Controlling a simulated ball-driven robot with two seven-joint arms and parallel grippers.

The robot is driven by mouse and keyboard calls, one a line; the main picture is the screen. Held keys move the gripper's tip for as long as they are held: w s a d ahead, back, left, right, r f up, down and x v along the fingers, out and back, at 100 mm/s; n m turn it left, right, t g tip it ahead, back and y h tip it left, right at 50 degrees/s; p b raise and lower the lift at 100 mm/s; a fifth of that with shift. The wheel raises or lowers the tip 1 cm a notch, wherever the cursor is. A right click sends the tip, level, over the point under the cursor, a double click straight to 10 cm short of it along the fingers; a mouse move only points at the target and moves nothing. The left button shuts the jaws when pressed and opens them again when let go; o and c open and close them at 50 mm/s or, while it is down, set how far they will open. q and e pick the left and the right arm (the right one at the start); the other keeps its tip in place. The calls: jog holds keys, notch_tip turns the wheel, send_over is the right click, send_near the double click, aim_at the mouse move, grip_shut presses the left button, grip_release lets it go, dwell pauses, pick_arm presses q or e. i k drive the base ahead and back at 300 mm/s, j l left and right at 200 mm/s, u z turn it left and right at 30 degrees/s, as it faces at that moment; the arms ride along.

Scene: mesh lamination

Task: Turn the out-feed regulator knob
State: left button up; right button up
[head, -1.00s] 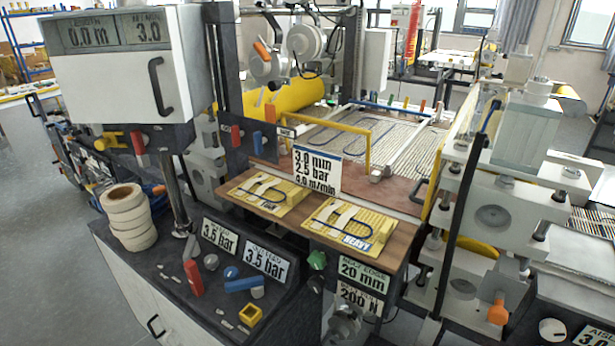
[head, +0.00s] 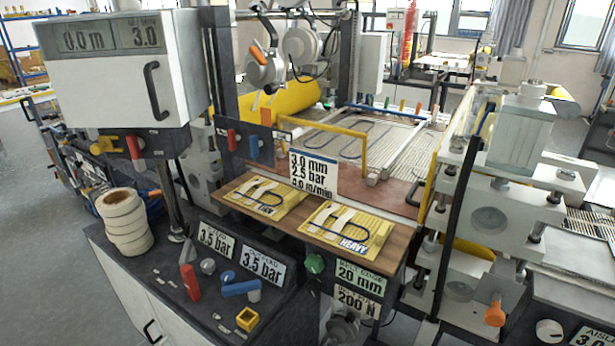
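A dark sloped control panel (head: 165,262) stands in the lower left. It carries two plates reading 3.5 bar, a left one (head: 215,241) and a right one (head: 262,265); their small top lines are too blurred to read surely. Below them are a grey round knob (head: 208,266), a blue round knob (head: 227,277), a red lever (head: 190,283) and a blue lever (head: 240,288) with a grey round end (head: 254,295). I cannot tell for certain which knob is the out-feed regulator. Neither of my grippers shows, and nothing touches the knobs.
A stack of white rolls (head: 125,222) stands on the panel's left. A yellow square block (head: 247,319) sits near its front edge. A wooden shelf (head: 385,247) with two yellow sample boards lies behind. A green knob (head: 315,263) is right of the panel. Grey floor is clear at left.

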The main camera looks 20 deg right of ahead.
aim_at(228, 278)
jog(key=i+j, duration=0.6)
jog(key=i, duration=0.15)
